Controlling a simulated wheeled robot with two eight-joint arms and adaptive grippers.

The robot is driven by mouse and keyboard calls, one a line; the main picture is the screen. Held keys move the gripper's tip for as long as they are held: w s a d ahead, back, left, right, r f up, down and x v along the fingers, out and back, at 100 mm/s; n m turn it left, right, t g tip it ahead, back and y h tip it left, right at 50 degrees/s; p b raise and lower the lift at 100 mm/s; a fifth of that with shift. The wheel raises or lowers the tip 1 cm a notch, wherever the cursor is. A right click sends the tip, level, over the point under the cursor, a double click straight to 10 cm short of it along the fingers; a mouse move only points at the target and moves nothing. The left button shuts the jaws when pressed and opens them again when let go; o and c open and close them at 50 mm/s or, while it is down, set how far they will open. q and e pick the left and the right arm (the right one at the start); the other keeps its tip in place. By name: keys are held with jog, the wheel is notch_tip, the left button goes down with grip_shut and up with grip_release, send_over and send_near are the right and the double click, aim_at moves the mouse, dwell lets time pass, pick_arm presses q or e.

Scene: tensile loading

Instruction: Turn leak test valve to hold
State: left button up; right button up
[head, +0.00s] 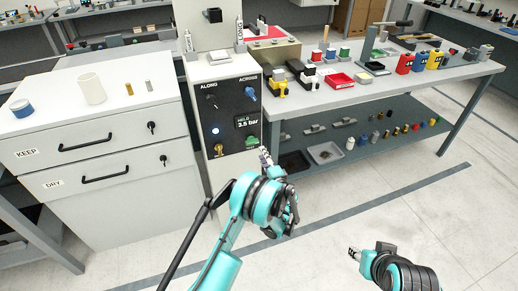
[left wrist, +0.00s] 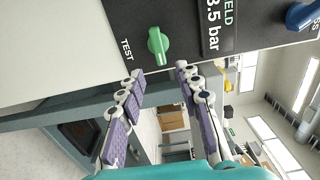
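The green valve knob (head: 251,139) sits low on the right of the dark control panel (head: 222,103), under a display (head: 246,121) reading "HELD 3.5 bar". In the left wrist view the green knob (left wrist: 158,45) is beside the word TEST; its raised grip runs nearly up and down the picture. My left gripper (head: 266,155) is just below and right of the knob in the head view. In the left wrist view its fingers (left wrist: 158,72) are spread with an empty gap, tips just short of the knob. My right gripper (head: 354,254) is low at the right, far from the panel.
The panel also has a black ALONG knob (head: 212,101), a blue ACROSS knob (head: 250,93), a lit white button (head: 216,131) and a brass knob (head: 219,149). A drawer cabinet (head: 130,190) stands left. A workbench (head: 335,98) with trays and bottles stands right. Open floor lies in front.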

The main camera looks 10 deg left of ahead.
pick_arm(q)
jog(key=v, duration=0.4)
dwell(0.4)
jog(key=s+a+r+n+g+h, duration=0.2)
jog(key=s+a+r+n+g, duration=0.15)
jog(key=s+r, duration=0.3)
jog(key=s+a+r+n+g+h, duration=0.2)
jog(key=s+a+r+n, duration=0.15)
jog(key=s+r, duration=0.35)
jog(key=s+d+n+g+h, duration=0.1)
jog(key=s+d+n+h, duration=0.1)
jog(key=s, duration=1)
jog(key=s+d+r+n+g+h, duration=0.1)
jog(key=s+h, duration=0.3)
jog(key=s, duration=0.8)
jog(key=shift+s+d+n, duration=0.35)
jog(key=shift+d+n, duration=0.35)
jog(key=shift+d, duration=0.15)
